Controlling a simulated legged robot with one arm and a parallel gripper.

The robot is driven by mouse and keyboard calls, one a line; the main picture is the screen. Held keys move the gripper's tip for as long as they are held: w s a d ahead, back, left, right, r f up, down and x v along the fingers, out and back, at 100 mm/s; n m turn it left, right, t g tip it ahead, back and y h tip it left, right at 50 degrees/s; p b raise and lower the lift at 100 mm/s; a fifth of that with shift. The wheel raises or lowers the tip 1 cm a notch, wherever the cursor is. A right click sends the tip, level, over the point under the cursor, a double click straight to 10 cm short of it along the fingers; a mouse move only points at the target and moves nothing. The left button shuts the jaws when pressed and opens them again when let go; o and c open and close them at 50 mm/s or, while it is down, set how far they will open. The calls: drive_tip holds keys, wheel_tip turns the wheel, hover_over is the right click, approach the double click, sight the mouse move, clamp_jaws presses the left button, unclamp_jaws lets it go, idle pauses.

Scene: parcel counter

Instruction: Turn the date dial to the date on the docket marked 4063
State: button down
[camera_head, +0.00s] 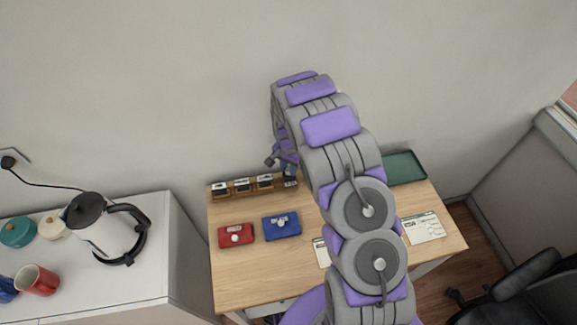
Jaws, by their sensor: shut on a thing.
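My gripper (284,160) is at the back of the wooden table, over the right end of a row of small dark-and-white items. It is shut on a small item (290,182) at that end, mostly hidden by the jaws. I cannot make out a date dial or its setting. One docket (426,227), a white sheet with a green band, lies at the table's right. Another white sheet (321,252) lies near the middle, partly covered by my arm. The writing on both is too small to read, so I cannot tell which is 4063.
A red box (236,236) and a blue box (282,226), each with a pale knob, lie in front of the wooden rack (232,194). A green tray (405,168) is at the back right. A kettle (105,230) stands on the left cabinet. The table's front left is clear.

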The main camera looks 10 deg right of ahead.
sight(288, 168)
drive_tip(key=shift+m, duration=0.8)
drive_tip(key=c, duration=0.8)
unclamp_jaws()
drive_tip(key=shift+c, duration=0.2)
wheel_tip(288, 168, up, 17)
drive_tip(key=p, duration=0.2)
drive_tip(key=shift+w+a+r, duration=0.15)
drive_tip(key=shift+w, duration=0.1)
